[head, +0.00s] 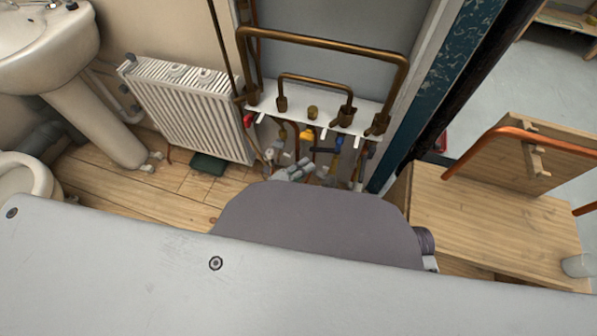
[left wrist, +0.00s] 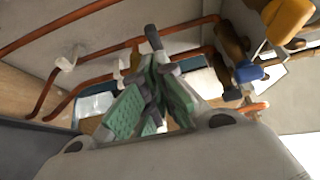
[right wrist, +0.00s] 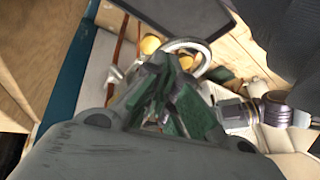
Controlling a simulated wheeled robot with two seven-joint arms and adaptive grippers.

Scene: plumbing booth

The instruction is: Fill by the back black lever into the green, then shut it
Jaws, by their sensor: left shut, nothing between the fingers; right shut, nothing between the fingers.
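My right gripper (right wrist: 168,60) is shut and empty in the right wrist view, in front of a curved silver hose (right wrist: 204,52). In the head view the right gripper is hidden.
A white shelf (head: 270,99) carries brass pipes (head: 330,42) with red, yellow and blue handles below. A white radiator (head: 190,105) and a dark green tray (head: 208,164) are left. A wooden bench (head: 480,215) stands right. My body hides the foreground.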

